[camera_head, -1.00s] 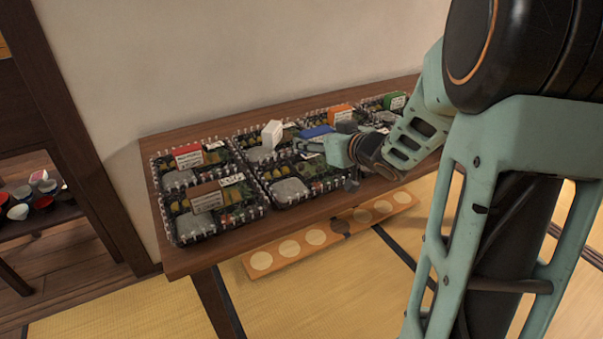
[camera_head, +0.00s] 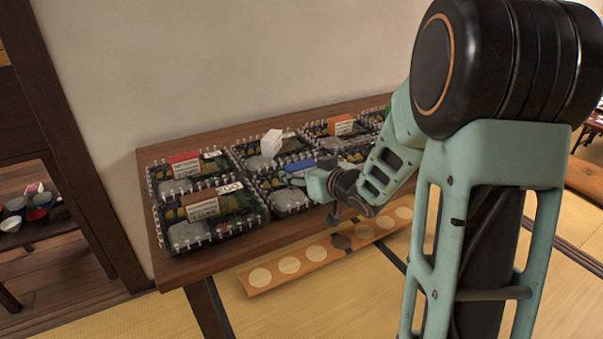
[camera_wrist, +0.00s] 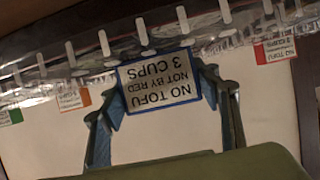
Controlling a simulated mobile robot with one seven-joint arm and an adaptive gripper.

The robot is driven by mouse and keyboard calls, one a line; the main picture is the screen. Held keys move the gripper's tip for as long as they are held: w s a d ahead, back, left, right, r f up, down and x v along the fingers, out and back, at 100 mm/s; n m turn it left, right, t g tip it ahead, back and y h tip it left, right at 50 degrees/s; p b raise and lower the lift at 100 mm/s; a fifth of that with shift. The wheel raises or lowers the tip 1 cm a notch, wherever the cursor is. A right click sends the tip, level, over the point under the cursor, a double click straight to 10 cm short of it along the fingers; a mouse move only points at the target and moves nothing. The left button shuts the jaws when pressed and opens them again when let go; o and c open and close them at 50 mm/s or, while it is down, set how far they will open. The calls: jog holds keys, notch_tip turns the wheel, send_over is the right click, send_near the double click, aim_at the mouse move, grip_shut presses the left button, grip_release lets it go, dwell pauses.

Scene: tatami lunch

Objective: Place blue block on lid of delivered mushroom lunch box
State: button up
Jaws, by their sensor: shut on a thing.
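My gripper (camera_head: 316,182) is shut on the blue block (camera_head: 299,166), near the front middle lunch box (camera_head: 290,201). In the wrist view, the blue block (camera_wrist: 160,85) sits between both fingers of my gripper (camera_wrist: 155,70). Its white label with a blue border reads upside down "NO TOFU NOT BY RED 3 CUPS". I cannot tell whether the block touches a lid. Several clear-lidded lunch boxes stand in two rows on the wooden table (camera_head: 240,247). I cannot tell which one holds mushrooms. My arm hides part of the right boxes.
Red (camera_head: 184,165), brown (camera_head: 202,205), white (camera_head: 271,143) and orange (camera_head: 341,125) blocks stand on other boxes. A plank with round pale spots (camera_head: 289,265) lies below the table's front edge. A shelf with bowls (camera_head: 20,220) is at far left.

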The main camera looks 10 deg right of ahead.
jog(key=o, duration=1.2)
jog(key=shift+f, duration=0.15)
jog(key=shift+c, duration=0.2)
jog(key=shift+r, duration=0.2)
jog(key=shift+s+d+r+p, duration=0.1)
jog(key=shift+s+r+p, duration=0.1)
jog(key=shift+s+p, duration=0.1)
jog(key=p+v, duration=0.3)
jog(key=v, duration=0.8)
jog(key=shift+s+p, duration=0.2)
jog(key=shift+p, duration=0.2)
jog(key=shift+w+r, duration=0.1)
jog(key=shift+r, duration=0.05)
